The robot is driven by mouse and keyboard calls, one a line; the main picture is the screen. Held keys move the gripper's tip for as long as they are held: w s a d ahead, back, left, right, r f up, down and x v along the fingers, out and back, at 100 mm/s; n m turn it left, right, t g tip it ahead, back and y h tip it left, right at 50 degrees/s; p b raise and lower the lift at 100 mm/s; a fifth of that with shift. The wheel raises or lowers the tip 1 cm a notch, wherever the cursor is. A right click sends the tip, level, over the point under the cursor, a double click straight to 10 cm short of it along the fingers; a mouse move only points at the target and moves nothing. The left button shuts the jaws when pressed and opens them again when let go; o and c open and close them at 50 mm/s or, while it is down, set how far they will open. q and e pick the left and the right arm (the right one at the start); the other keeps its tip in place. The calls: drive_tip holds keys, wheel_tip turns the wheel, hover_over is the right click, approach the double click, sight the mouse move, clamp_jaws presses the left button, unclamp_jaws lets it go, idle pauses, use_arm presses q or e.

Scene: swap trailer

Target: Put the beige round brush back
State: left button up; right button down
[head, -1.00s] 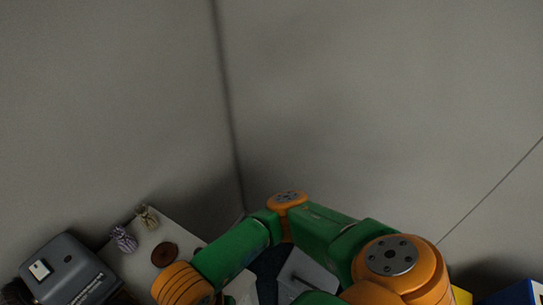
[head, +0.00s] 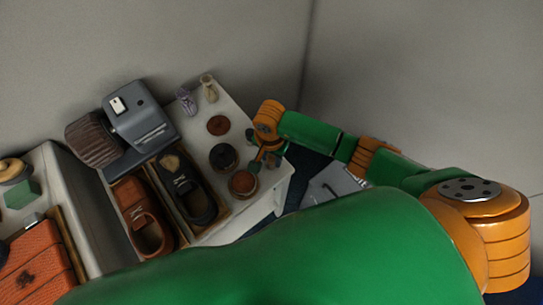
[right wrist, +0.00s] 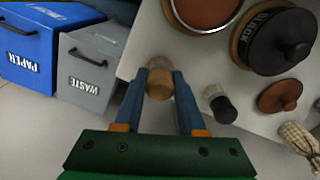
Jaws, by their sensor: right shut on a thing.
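The beige round brush (right wrist: 160,84), with a tan wooden body and a paler end, is between the fingertips of my right gripper (right wrist: 160,92) in the right wrist view. The right gripper is shut on it near the white table's edge, beside an open brown polish tin (right wrist: 205,10). In the head view my right gripper (head: 262,152) is by that brown tin (head: 243,183); the brush is hard to make out there. A dark-bristled round brush (right wrist: 220,104) stands nearby on the table (right wrist: 245,82). My left gripper is not in view.
A black polish tin (head: 223,157), a brown lid (head: 218,125) and two small bags (head: 186,100) (head: 208,88) stand on the table. Brown (head: 145,220) and black (head: 188,190) shoes lie beside them. Paper (right wrist: 45,45) and waste (right wrist: 90,65) bins stand beyond the table edge.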

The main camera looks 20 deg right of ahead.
sight(271, 158)
drive_tip(key=shift+f, duration=0.15)
drive_tip(key=shift+f, duration=0.15)
drive_tip(key=c, duration=0.5)
unclamp_jaws()
drive_tip(key=shift+r, duration=0.4)
wheel_tip(271, 158, up, 12)
drive_tip(key=shift+s+a+f, duration=0.15)
